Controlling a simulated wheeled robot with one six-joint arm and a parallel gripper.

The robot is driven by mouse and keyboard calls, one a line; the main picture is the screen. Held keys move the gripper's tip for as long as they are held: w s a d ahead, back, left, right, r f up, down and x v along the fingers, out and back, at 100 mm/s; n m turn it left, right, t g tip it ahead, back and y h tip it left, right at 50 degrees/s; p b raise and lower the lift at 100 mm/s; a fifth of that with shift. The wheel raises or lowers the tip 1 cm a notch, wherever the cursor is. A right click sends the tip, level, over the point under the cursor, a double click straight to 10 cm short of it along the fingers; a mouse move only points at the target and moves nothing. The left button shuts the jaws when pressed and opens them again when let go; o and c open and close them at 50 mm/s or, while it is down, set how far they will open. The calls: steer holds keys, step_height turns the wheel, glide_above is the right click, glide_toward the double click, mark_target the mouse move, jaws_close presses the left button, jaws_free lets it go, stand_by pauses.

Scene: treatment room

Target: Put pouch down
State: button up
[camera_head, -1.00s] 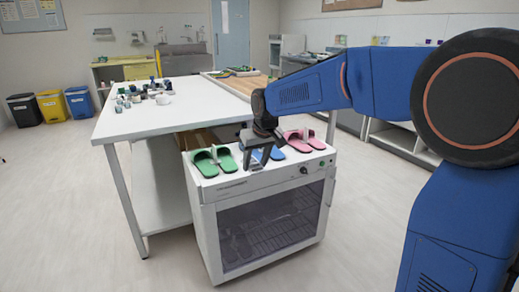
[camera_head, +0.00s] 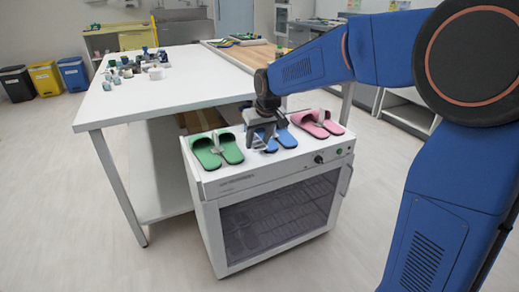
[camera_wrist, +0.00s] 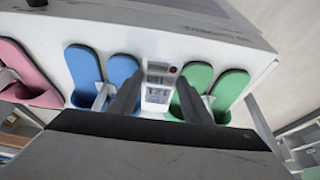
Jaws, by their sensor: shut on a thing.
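My gripper (camera_head: 259,142) is over the top of a white cabinet (camera_head: 212,183), between the green slippers and the blue slippers. In the wrist view, its two dark fingers (camera_wrist: 158,92) stand on either side of a small pale pouch (camera_wrist: 157,72) with printed marks and a dark patch at one end. The gripper is shut on this pouch. The pouch can hardly be made out in the head view, where the fingers cover it. Whether it touches the cabinet top I cannot tell.
Green slippers (camera_head: 217,149) lie left of the gripper, blue slippers (camera_head: 284,137) right of it, and pink slippers (camera_head: 318,123) farther right. A white table (camera_head: 190,87) with several small items stands behind. Bare cabinet top is narrow between the slippers.

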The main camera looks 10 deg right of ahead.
mark_target(258, 159)
steer(key=shift+w+f, duration=0.15)
steer(key=shift+f, duration=2.3)
steer(key=o, duration=0.8)
steer(key=shift+f, duration=0.1)
